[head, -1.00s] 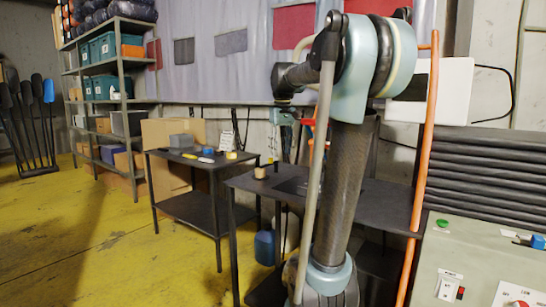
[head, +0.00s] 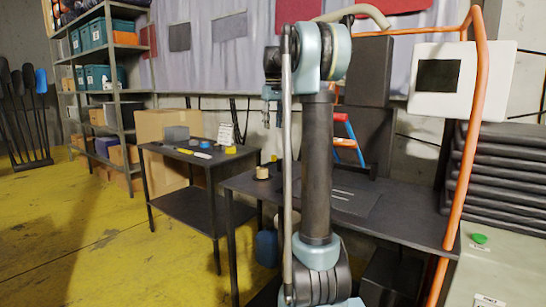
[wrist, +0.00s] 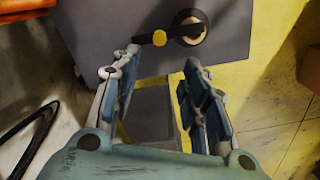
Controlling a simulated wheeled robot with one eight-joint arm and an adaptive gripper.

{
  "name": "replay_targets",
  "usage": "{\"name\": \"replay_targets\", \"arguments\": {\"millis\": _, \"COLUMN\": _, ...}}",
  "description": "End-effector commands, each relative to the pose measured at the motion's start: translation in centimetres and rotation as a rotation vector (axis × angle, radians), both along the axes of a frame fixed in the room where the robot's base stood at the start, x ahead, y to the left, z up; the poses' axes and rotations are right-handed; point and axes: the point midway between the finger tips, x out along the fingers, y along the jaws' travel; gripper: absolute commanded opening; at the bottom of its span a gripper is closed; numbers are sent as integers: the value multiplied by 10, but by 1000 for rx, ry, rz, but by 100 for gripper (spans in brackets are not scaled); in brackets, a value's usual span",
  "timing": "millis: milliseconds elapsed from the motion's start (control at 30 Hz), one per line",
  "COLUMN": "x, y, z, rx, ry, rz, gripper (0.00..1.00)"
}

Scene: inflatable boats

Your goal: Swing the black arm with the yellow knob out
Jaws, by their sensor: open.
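In the wrist view a short black arm reaches left from a round hub on a grey panel (wrist: 118,24). Its yellow knob (wrist: 159,38) sits beside the hub (wrist: 191,29). My gripper (wrist: 162,62) is open, with one finger on each side of the picture's middle and nothing between them. The knob shows just beyond the fingertips, a little above the gap. I cannot tell how far apart they are in depth. In the head view I cannot make out the knob or black arm, and my own arm covers part of the scene.
A dark workbench (head: 405,212) stands behind my arm, with a smaller table (head: 190,155) to its left. A white box with a dark screen (head: 462,82) and an orange pipe (head: 471,142) are at the right. Yellow floor (head: 95,235) lies open at the left.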

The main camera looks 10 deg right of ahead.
Motion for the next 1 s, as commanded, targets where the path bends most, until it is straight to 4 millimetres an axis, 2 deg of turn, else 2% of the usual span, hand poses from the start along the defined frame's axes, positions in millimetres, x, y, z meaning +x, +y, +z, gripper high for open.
{"name": "replay_targets", "arguments": {"millis": 100, "x": 0, "y": -3, "z": -22, "rx": 0, "ry": 0, "rz": -4, "gripper": 41}}
{"name": "replay_targets", "arguments": {"millis": 600, "x": -1, "y": -4, "z": -109, "rx": 0, "ry": 0, "rz": -5, "gripper": 41}}
{"name": "replay_targets", "arguments": {"millis": 800, "x": 0, "y": -4, "z": -133, "rx": 0, "ry": 0, "rz": -5, "gripper": 41}}
{"name": "replay_targets", "arguments": {"millis": 1000, "x": -1, "y": -4, "z": -142, "rx": 0, "ry": 0, "rz": -5, "gripper": 41}}
